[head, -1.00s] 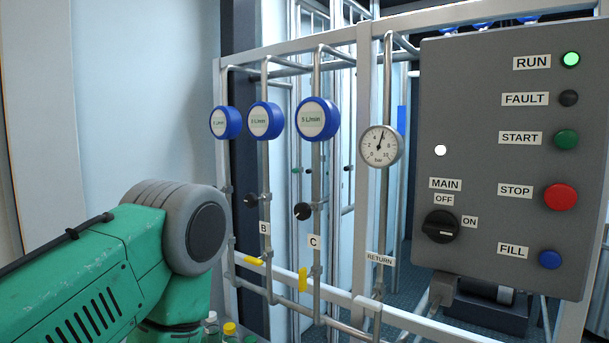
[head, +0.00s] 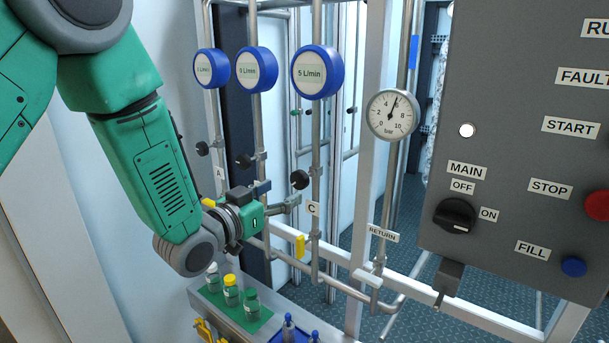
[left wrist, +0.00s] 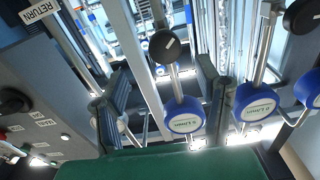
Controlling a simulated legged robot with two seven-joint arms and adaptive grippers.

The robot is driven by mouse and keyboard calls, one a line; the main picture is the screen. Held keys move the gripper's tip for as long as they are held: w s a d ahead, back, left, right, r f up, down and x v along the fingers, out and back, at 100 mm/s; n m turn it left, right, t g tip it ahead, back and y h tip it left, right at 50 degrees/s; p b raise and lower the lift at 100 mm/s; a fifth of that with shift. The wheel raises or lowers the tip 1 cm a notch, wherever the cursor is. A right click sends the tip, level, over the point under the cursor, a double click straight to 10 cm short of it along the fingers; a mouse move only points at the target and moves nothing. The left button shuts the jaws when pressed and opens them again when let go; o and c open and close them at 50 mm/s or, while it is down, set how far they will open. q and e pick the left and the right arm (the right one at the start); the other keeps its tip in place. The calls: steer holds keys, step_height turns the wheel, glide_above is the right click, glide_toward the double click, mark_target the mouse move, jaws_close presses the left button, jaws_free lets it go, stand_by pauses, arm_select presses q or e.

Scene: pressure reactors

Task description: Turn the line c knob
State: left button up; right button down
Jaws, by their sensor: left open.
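The line C knob (head: 299,180) is a black round knob on the pipe above the C label (head: 313,209). In the left wrist view, the knob (left wrist: 164,46) shows a white pointer mark. My left gripper (head: 280,196) is open and empty, just left of and slightly below the knob in the head view. In the left wrist view, its two dark fingers (left wrist: 163,90) stand apart, with the knob seen beyond the gap between them. No contact with the knob is visible. The line C flow meter (head: 317,72) has a blue rim and reads 5 L/min. My right gripper is out of view.
Lines to the left carry their own black knobs (head: 243,161) and blue meters (head: 257,69). A pressure gauge (head: 393,115) and the grey control panel (head: 520,130) stand to the right. A yellow handle (head: 300,246) sits below line C. Bottles (head: 231,290) stand on a green mat below.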

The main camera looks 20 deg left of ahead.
mark_target(295, 181)
arm_select(q)
steer(key=x, duration=0.2)
steer(key=p+x, duration=0.1)
steer(key=x, duration=0.1)
steer(key=a+x, duration=0.1)
steer(key=x, duration=0.2)
steer(key=shift+w+f, duration=0.15)
steer(key=shift+w, duration=0.15)
steer(key=shift+w+d, duration=0.25)
steer(key=shift+w, duration=0.15)
steer(key=shift+d, duration=0.35)
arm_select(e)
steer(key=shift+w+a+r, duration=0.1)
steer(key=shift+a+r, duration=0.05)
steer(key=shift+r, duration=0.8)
arm_select(q)
steer(key=c, duration=1.2)
steer(key=shift+a+f, duration=0.1)
steer(key=shift+a, duration=0.15)
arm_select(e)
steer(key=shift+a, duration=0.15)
